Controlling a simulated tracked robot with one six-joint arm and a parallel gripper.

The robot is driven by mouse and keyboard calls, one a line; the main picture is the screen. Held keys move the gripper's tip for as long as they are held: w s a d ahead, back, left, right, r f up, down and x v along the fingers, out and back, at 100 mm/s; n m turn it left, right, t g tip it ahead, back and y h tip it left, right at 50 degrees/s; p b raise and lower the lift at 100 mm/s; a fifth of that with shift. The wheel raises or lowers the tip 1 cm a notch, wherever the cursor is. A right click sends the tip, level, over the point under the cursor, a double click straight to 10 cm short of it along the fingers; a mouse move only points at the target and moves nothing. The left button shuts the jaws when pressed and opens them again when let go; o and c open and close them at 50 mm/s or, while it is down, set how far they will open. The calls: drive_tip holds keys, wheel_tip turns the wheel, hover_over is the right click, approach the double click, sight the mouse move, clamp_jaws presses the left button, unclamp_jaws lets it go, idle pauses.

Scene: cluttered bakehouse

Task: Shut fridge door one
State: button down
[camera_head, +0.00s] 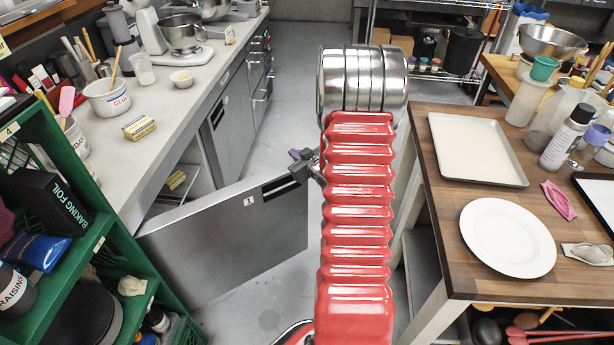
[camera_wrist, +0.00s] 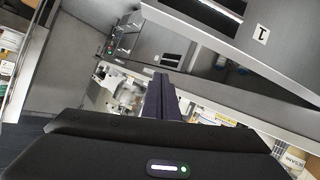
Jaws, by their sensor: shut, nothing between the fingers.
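Fridge door one (camera_head: 225,232) is a grey steel door with a "1" label and a dark handle slot near its top right. It stands open, swung out from the counter into the aisle, with part of the fridge interior (camera_head: 183,187) showing behind it. My gripper (camera_head: 297,155) is at the door's upper free corner, partly hidden by my red arm. I cannot tell whether it touches the door. In the wrist view the closed dark fingers (camera_wrist: 161,98) are empty, and the door (camera_wrist: 250,55) with its label fills the upper right.
The steel counter (camera_head: 178,80) with mixers and tubs runs along the left. A green shelf rack (camera_head: 105,222) stands at the near left. A wooden table (camera_head: 440,220) with a tray (camera_head: 476,150) and a plate (camera_head: 507,237) stands right. The aisle floor (camera_head: 290,95) is clear beyond the door.

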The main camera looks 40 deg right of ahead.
drive_tip(key=s+d+f+m+t, duration=0.1)
drive_tip(key=s+d+f+t, duration=0.1)
drive_tip(key=s+f, duration=0.4)
drive_tip(key=s+d+f+m+t, duration=0.1)
drive_tip(key=s+d+f+t, duration=0.1)
drive_tip(key=s+f, duration=0.4)
wheel_tip(320, 180, down, 3)
drive_tip(key=shift+s+r+t, duration=0.1)
drive_tip(key=shift+s+t, duration=0.25)
drive_tip(key=shift+t, duration=0.05)
drive_tip(key=shift+w, duration=0.15)
drive_tip(key=x, duration=1.3)
drive_tip(key=shift+w, duration=0.4)
